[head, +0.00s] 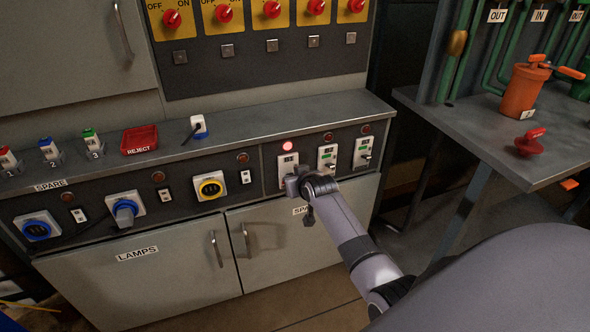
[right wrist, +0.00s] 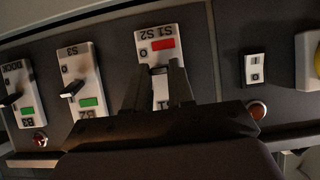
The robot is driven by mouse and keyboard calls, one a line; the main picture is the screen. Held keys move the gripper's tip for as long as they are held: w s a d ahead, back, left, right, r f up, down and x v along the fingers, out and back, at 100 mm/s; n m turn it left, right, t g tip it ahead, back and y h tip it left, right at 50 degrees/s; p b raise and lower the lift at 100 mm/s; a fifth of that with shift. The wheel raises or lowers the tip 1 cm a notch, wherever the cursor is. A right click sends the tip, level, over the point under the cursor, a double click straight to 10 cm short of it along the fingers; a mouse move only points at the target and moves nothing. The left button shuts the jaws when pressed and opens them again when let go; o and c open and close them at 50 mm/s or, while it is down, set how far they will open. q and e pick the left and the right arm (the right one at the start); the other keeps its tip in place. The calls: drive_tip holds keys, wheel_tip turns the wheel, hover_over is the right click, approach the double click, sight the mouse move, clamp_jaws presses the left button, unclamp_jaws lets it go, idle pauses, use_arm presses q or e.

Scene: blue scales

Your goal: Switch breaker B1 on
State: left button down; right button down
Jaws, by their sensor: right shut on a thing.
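Breaker B1 (head: 287,163) is the leftmost of three white breakers on the dark panel. The lamp (head: 287,146) above it glows red. In the right wrist view, which is upside down, this breaker (right wrist: 145,33) shows a red window (right wrist: 163,44), while breakers B2 (right wrist: 88,52) and B3 (right wrist: 17,68) show green windows. My right gripper (head: 294,178) is at the lower part of breaker B1. In the right wrist view its fingers (right wrist: 157,75) are shut on the breaker's lever, which they mostly hide. My left gripper is not in view.
Breaker B2 (head: 327,157) stands close to the right of the held lever, with B3 (head: 362,152) beyond it. A small white switch (head: 245,177) and a yellow socket (head: 210,187) are to the left. The counter ledge (head: 250,115) runs above.

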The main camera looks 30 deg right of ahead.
drive_tip(key=shift+w+d+r+g+y+p, duration=0.1)
drive_tip(key=shift+r+g+p, duration=0.15)
drive_tip(key=shift+g+p, duration=0.4)
drive_tip(key=shift+w+a+r+g+y+p, duration=0.1)
drive_tip(key=shift+w+r+g+p, duration=0.1)
drive_tip(key=shift+g+p, duration=0.45)
drive_tip(key=shift+w+d+r+g+y+p, duration=0.1)
drive_tip(key=shift+r+g+p, duration=0.15)
drive_tip(key=shift+g+p, duration=0.4)
drive_tip(key=c, duration=1)
unclamp_jaws()
drive_tip(key=shift+o, duration=0.2)
drive_tip(key=p+v, duration=0.3)
drive_tip(key=v, duration=0.4)
drive_tip(key=shift+p, duration=0.35)
